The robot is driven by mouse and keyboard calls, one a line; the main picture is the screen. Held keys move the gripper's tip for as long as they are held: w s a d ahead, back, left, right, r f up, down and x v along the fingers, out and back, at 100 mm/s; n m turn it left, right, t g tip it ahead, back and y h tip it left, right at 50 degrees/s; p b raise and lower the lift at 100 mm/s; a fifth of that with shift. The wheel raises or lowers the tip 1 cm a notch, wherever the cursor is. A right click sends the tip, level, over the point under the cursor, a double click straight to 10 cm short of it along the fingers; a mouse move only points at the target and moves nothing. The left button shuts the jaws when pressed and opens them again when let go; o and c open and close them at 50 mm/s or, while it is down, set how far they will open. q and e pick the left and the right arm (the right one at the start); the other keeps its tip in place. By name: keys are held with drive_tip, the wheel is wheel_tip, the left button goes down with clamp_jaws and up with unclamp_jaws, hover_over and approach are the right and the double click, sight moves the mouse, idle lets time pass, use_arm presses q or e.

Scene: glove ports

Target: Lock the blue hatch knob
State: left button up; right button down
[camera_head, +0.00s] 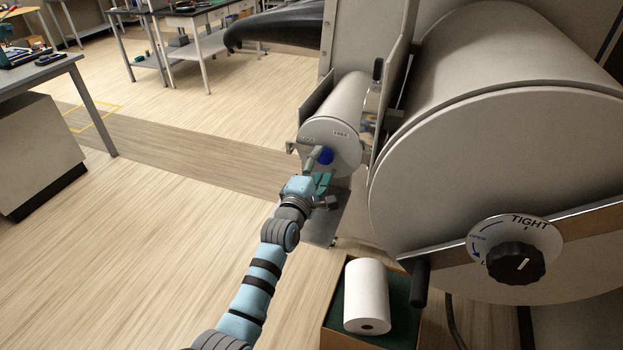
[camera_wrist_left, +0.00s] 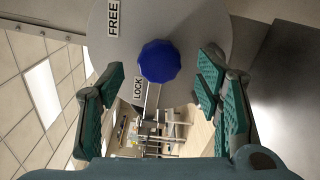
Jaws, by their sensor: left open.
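The blue hatch knob (camera_head: 326,156) is on the round end face of the small grey cylinder hatch (camera_head: 342,134). In the left wrist view the blue knob (camera_wrist_left: 159,61) is faceted, with a FREE label (camera_wrist_left: 112,18) to its upper left and a LOCK label (camera_wrist_left: 137,88) to its lower left. A pale bar (camera_wrist_left: 152,98) shows below the knob; I cannot tell whether it is joined to it. My left gripper (camera_head: 318,171) is open in front of the knob, its teal-padded fingers on either side of it in the wrist view, with visible gaps. My right gripper is out of view.
A large cylinder hatch (camera_head: 480,160) on the right bears a black knob (camera_head: 516,263) on a dial marked TIGHT. A white roll (camera_head: 366,290) stands in a box (camera_head: 336,343) below. Workbenches stand at the far left. The floor left of my arm is clear.

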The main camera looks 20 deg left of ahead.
use_arm(q)
drive_tip(key=s, duration=0.8)
drive_tip(key=shift+a, duration=0.25)
